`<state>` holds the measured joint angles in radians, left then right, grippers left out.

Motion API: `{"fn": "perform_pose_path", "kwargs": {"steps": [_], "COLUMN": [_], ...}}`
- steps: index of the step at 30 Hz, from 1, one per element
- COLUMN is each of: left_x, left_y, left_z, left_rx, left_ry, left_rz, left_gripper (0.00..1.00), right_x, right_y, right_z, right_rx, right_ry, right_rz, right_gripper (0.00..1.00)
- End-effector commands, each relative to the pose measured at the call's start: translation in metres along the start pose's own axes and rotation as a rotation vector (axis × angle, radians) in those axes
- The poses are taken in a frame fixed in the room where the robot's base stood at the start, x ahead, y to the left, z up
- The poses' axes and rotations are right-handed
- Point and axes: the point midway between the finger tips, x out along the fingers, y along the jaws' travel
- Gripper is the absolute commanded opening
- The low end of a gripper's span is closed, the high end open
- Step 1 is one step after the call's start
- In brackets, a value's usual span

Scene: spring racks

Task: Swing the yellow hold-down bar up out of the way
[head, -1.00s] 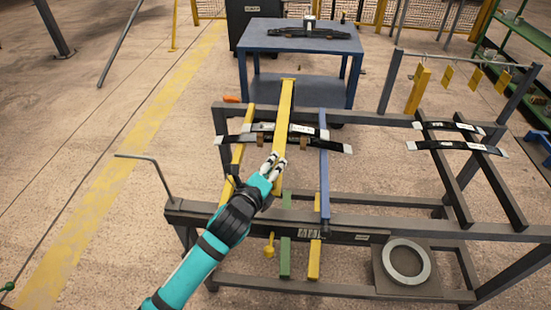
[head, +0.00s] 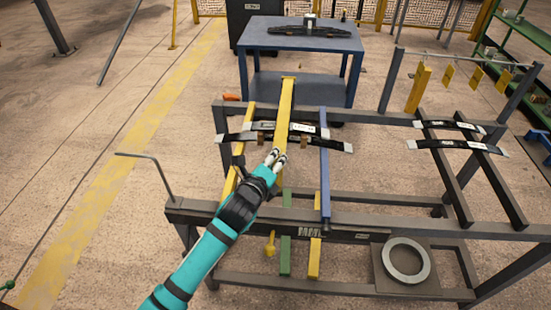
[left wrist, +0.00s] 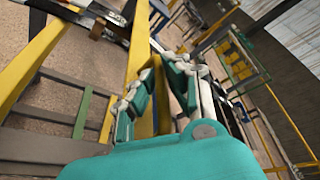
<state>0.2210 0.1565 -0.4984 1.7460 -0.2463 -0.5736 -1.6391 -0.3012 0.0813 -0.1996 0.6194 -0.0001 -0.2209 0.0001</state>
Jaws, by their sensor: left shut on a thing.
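The yellow hold-down bar (head: 286,110) runs lengthwise above the dark leaf springs (head: 235,139) on the left part of the rack. My left gripper (head: 276,157) is shut on the bar near its front end. In the left wrist view, the fingers (left wrist: 155,95) lie on either side of the yellow bar (left wrist: 138,60). The fingers and wrist hide part of its near end. The bar's far end stands clear above the rack's back rail. My right gripper is in neither view.
The grey rack frame (head: 365,217) has a yellow rail and a blue rail (head: 324,165) beside the bar. More springs (head: 455,146) lie at the right. A blue table (head: 300,40) stands behind. A bent rod (head: 150,160) rises at the front left.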

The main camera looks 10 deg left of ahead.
Motion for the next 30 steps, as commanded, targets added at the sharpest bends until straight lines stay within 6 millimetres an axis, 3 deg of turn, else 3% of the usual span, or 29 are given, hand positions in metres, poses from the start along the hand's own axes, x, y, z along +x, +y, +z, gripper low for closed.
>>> {"fn": "perform_pose_path", "kwargs": {"steps": [9, 14, 20, 30], "left_x": [-0.001, -0.002, -0.005, -0.006], "left_y": [-0.007, -0.015, -0.038, -0.094], "left_z": [-0.001, 0.004, 0.018, 0.058], "left_rx": [-0.003, -0.005, -0.014, -0.046], "left_ry": [0.003, 0.009, 0.032, 0.100], "left_rz": [-0.013, -0.006, 0.024, 0.120], "left_gripper": [0.00, 0.00, 0.00, 0.00], "right_x": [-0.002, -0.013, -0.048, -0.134], "right_y": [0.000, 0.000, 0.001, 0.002], "right_z": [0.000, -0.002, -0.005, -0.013], "right_rx": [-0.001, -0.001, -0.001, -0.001], "right_ry": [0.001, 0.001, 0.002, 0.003], "right_rz": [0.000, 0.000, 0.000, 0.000], "right_gripper": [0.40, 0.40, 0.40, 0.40]}}
